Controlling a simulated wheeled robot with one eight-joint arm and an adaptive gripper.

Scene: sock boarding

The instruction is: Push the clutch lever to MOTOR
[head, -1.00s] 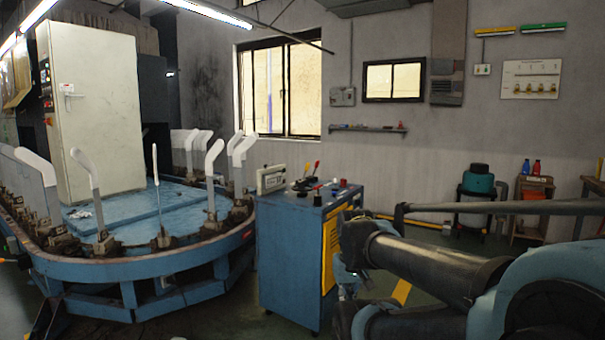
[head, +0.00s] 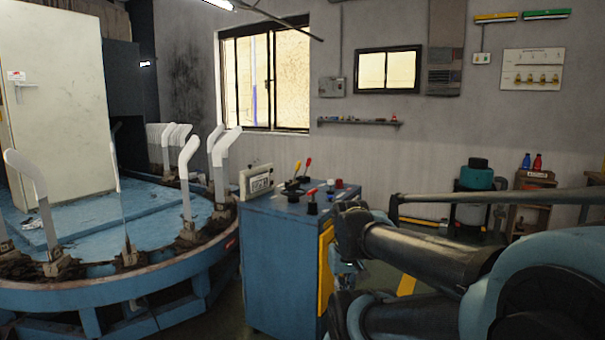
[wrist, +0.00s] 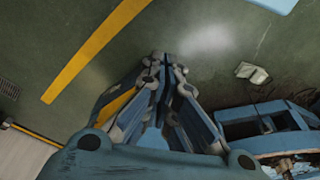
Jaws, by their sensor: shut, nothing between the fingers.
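The blue control cabinet (head: 285,260) stands in the middle of the head view. I cannot read which is the clutch lever or see a MOTOR mark. A red-topped control (head: 311,195) sits nearer the front edge. My gripper (wrist: 166,62) is shut and empty in the wrist view, over the green floor. It is apart from the levers, which the wrist view does not show. In the head view my arm is right of the cabinet.
The round blue machine (head: 150,280) with upright white sock boards (head: 187,170) stands close left of the cabinet. The wrist view shows floor with a yellow line (wrist: 95,52).

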